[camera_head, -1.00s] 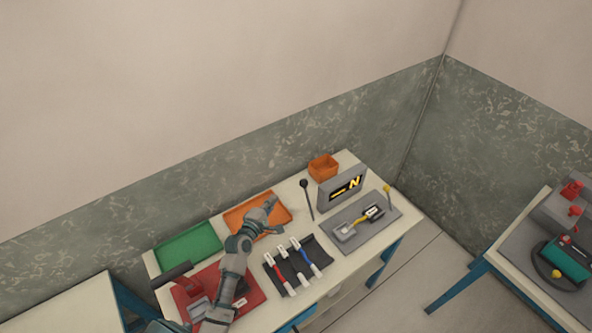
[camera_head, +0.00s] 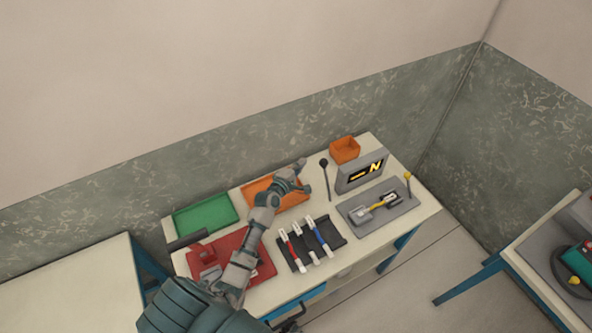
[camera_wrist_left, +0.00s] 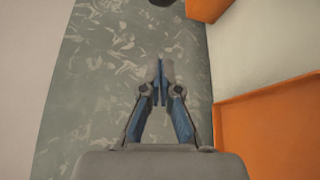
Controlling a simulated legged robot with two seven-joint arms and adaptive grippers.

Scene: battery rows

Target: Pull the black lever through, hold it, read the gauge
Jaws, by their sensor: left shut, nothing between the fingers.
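The black lever (camera_head: 324,163) stands upright on the table, with a round knob on a thin stalk, left of the gauge. The gauge (camera_head: 361,172) is a grey box with a dark face showing a yellow bar and a yellow letter N. My left gripper (camera_head: 300,164) is just left of the lever's knob, above the orange tray, apart from the lever in the picture. In the left wrist view my gripper (camera_wrist_left: 160,78) has its fingers together with nothing between them. A dark round shape, perhaps the knob, is cut off at the top edge there. My right gripper is not in view.
An orange bin (camera_head: 345,149) stands behind the gauge. The orange tray (camera_head: 258,187) and green tray (camera_head: 205,219) lie along the back. A grey plate (camera_head: 398,208) with a yellow-knobbed lever is at right. A dark rack (camera_head: 288,254) holds red, white and blue-marked pieces.

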